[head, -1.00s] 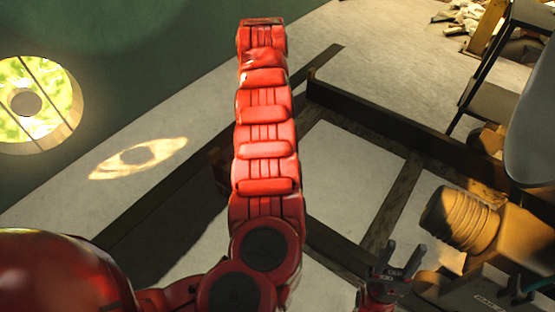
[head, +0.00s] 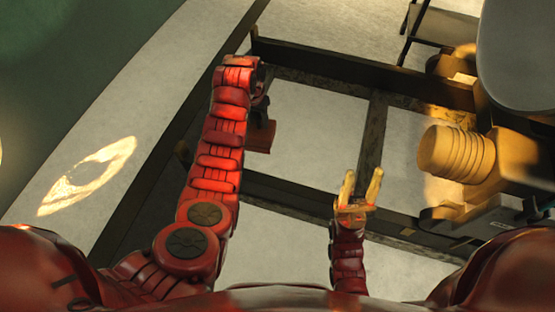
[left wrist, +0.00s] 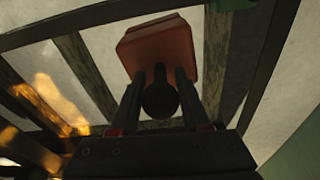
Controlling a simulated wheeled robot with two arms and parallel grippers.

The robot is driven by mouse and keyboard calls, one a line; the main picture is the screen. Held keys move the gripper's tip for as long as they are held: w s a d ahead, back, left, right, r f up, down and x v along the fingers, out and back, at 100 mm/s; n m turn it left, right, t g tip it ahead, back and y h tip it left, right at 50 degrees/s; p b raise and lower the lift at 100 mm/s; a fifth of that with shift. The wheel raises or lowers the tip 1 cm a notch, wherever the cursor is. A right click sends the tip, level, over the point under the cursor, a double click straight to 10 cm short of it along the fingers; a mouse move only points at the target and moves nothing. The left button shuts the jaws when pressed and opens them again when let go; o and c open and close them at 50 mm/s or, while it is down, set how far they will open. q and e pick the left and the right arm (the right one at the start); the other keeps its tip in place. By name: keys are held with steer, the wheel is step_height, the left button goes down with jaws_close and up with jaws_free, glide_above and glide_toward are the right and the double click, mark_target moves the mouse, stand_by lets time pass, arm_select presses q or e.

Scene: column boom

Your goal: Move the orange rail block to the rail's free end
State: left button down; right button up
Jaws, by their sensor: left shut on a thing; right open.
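The orange rail block (left wrist: 150,45) is a reddish-orange box with a dark round knob (left wrist: 160,98) facing the left wrist camera. My left gripper (left wrist: 160,72) is shut, one finger on each side of the knob. In the head view the block (head: 262,137) shows just beyond the left hand (head: 261,102), partly covered by it and my arm. Dark beams run behind the block; I cannot tell which is its rail or whether it touches one. My right gripper (head: 358,197) is open and empty, fingers spread, away from the block.
A frame of dark beams (head: 340,68) lies over the pale floor, with a crossbar (head: 374,135) between them. Yellow ribbed machinery (head: 455,153) stands at the right. A dark stand (head: 430,25) is at the upper right. Pale floor (head: 315,110) shows between the beams.

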arm_select(q)
steer(key=s+d+f+b, duration=0.1)
steer(key=s+d+f, duration=0.2)
steer(key=f, duration=0.4)
steer(key=s+d+f+m+b, duration=0.1)
steer(key=s+d+f+b, duration=0.1)
steer(key=s+f, duration=0.3)
step_height(320, 180, down, 3)
steer(key=shift+d+f+b, duration=0.15)
steer(key=shift+d+b, duration=0.15)
steer(key=shift+d, duration=0.3)
steer(key=shift+p, duration=0.5)
steer(key=shift+f, duration=0.4)
stand_by(0.5)
steer(key=shift+f+b, duration=0.35)
steer(key=shift+f, duration=0.3)
stand_by(0.4)
steer(key=shift+f, duration=0.35)
steer(key=shift+f+b, duration=0.4)
steer(key=shift+f, duration=0.05)
